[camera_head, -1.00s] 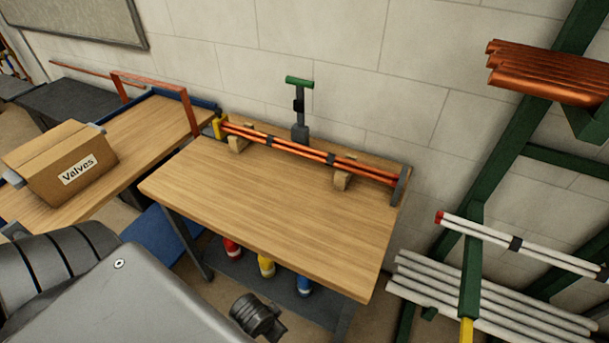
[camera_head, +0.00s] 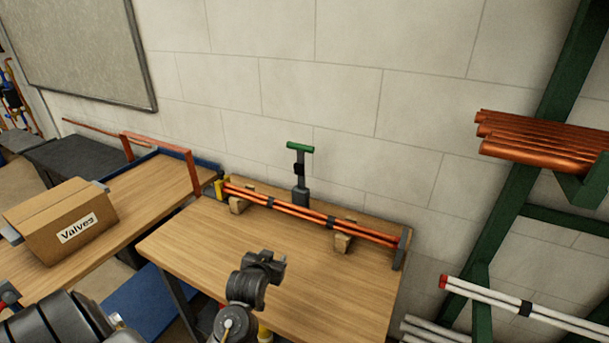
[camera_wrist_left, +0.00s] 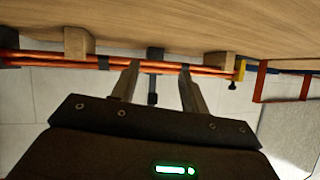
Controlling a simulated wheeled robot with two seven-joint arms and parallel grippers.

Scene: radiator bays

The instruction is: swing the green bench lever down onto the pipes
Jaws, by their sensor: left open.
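The green bench lever (camera_head: 300,170) stands upright at the back of the wooden bench, with a green crossbar on top of a dark grey post. The bundle of copper pipes (camera_head: 290,210) lies on wooden blocks in front of its base, along the bench's back edge. My left gripper (camera_head: 268,262) is above the bench, in front of the pipes and apart from them. In the left wrist view its two fingers (camera_wrist_left: 160,80) are spread and empty, with the pipes (camera_wrist_left: 215,70) and grey lever post beyond them. The lever's green top is hidden there. My right gripper is not in view.
A cardboard box marked Valves (camera_head: 62,222) sits on the table at left, near an orange frame (camera_head: 160,140). At right a green rack (camera_head: 545,125) holds copper and white pipes. The wall stands close behind the lever.

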